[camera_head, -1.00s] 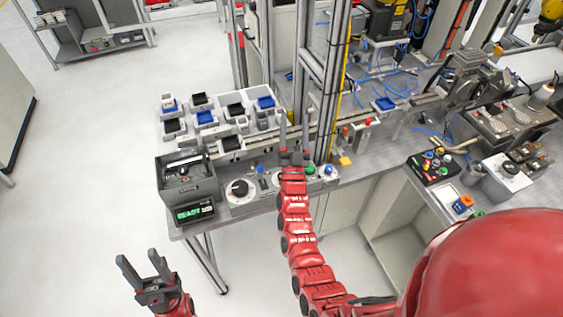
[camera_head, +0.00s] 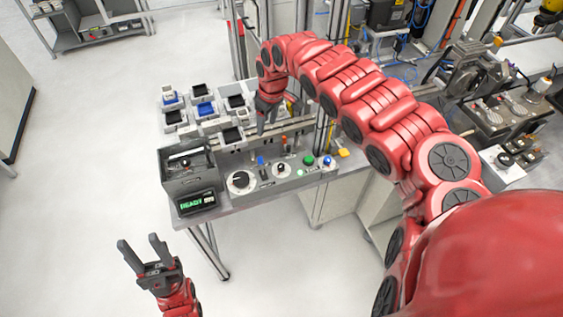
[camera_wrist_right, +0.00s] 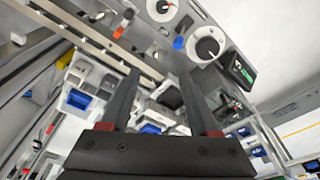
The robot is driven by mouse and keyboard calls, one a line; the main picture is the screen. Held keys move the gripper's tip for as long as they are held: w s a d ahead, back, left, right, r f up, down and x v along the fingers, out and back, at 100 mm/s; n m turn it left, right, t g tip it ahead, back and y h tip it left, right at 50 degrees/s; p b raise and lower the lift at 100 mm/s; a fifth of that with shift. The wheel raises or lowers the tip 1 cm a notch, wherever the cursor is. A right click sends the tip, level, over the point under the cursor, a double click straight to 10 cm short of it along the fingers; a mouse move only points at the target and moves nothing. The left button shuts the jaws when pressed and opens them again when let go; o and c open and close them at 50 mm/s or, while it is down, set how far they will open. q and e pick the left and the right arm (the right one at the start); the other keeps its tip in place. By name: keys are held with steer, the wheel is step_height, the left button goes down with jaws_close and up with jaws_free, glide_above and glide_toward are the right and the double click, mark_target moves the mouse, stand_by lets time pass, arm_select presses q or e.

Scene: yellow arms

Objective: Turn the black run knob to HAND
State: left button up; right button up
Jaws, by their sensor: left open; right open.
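A large black knob (camera_head: 240,181) sits on a round white dial on the grey control panel (camera_head: 262,187). In the right wrist view the black knob (camera_wrist_right: 208,48) is at upper right, beyond the fingertips and apart from them. A smaller dark knob (camera_head: 282,169) on a white dial sits to its right. The dial lettering is too small to read. My right gripper (camera_head: 275,118) is open and empty, behind the panel near the small bins. In its wrist view (camera_wrist_right: 157,78) the fingers are apart. My left gripper (camera_head: 140,245) is open and empty over the floor, front left.
A grey box with a green-lit display (camera_head: 197,202) stands left of the panel. Several small bins (camera_head: 204,109) stand behind. A metal frame rises near my right arm.

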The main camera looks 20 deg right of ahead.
steer(key=s+d+g+h, duration=0.1)
steer(key=s+d, duration=0.2)
steer(key=s, duration=0.1)
steer(key=b, duration=0.6)
glide_above(281, 165)
step_height(281, 165, down, 12)
steer(key=shift+s+r, duration=0.1)
steer(key=shift+s, duration=0.05)
step_height(281, 165, down, 4)
steer(key=shift+r+p, duration=0.25)
steer(key=shift+p, duration=1)
steer(key=shift+f, duration=0.85)
jaws_close()
